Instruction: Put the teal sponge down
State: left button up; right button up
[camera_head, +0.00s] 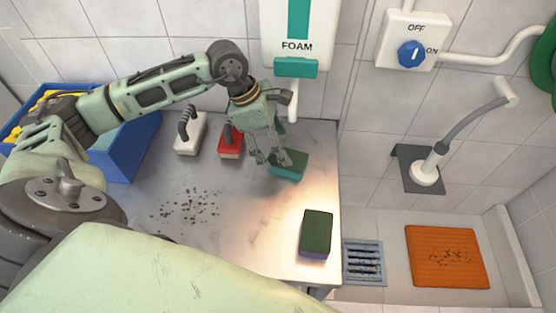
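The teal sponge (290,166), with a dark green top, is near the back right part of the metal table (130,215). My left gripper (271,160) is right at its left side, with its two fingers spread apart. One finger overlaps the sponge in the picture and the other shows to the left of it. It looks open, and I cannot tell whether a finger touches the sponge. I also cannot tell whether the sponge rests fully on the table. My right gripper is not in view.
A purple-based sponge (317,234) lies near the table's right edge. A red brush (230,143) and a white brush (190,133) stand at the back. Dark crumbs (187,210) dirty the middle. A blue bin (122,150) is at left. A drain (364,262) and orange mat (446,257) lie right.

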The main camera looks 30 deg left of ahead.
pick_arm(q)
jog(key=s+r, duration=0.4)
jog(key=shift+a+r, duration=0.15)
jog(key=shift+r, duration=0.05)
jog(key=shift+w+a+f, duration=0.1)
jog(key=shift+a, duration=0.1)
jog(key=shift+d, duration=0.15)
